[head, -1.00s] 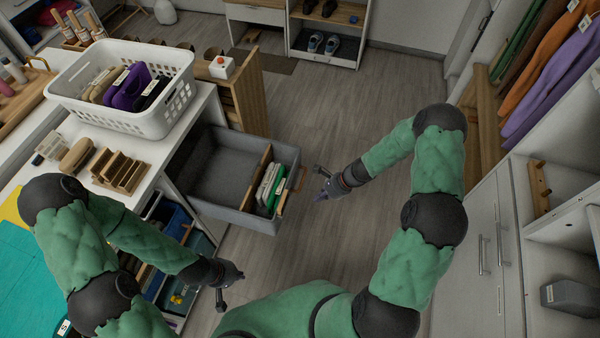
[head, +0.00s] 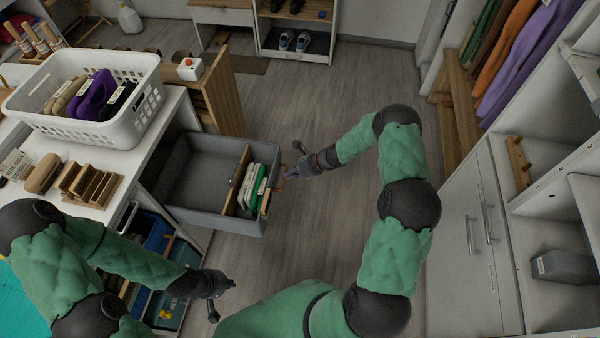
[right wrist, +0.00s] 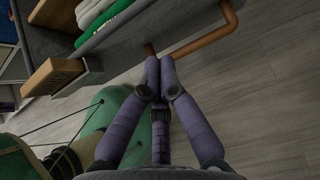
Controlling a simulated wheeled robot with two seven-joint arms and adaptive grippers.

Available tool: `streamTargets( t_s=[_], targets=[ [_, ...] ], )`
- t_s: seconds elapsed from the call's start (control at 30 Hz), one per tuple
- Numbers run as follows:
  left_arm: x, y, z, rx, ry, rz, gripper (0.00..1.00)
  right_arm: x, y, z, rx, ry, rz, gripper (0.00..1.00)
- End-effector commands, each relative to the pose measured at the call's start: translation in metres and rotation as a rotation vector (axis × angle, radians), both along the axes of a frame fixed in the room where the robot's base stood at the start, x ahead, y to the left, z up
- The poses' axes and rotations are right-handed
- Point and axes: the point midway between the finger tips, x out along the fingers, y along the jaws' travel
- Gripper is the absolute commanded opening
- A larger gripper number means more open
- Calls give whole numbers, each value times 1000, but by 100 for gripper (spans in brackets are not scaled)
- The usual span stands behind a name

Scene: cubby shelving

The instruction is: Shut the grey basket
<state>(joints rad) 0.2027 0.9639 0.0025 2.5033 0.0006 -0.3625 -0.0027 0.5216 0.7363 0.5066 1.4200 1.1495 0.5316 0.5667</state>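The grey basket (head: 208,217) stands pulled out of the white cubby unit, open at the top. Green and white items (head: 254,186) stand between a wooden divider and its outer end. Its brown bar handle (head: 279,184) is on that outer end and also shows in the right wrist view (right wrist: 205,42). No grip around the bar is clear. My left gripper (head: 214,304) hangs low, away from the basket; its fingers are unclear.
A white laundry basket (head: 90,130) and wooden organizer (head: 90,184) stand on the unit's top. Blue bins (head: 150,235) sit in the lower cubbies. A wooden cabinet (head: 215,95) is just behind the basket. A white cabinet (head: 470,240) is at right; the floor between is clear.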

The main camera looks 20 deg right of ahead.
Motion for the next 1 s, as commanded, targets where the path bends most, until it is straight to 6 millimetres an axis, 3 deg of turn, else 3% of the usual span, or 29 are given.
streamTargets(
  t_s=[0.1, 0.3, 1.0],
  targets=[
    [0, 0, -8, 0, 0, 0, 0, 11, 16, 1, -1, -3, 5, 0],
    [0, 0, -12, 0, 0, 0, 0, 21, 28, 2, -1, -1, 1, 0],
    [0, 0, -12, 0, 0, 0, 0, 26, 35, 3, -1, -2, 2, 0]
  ],
)
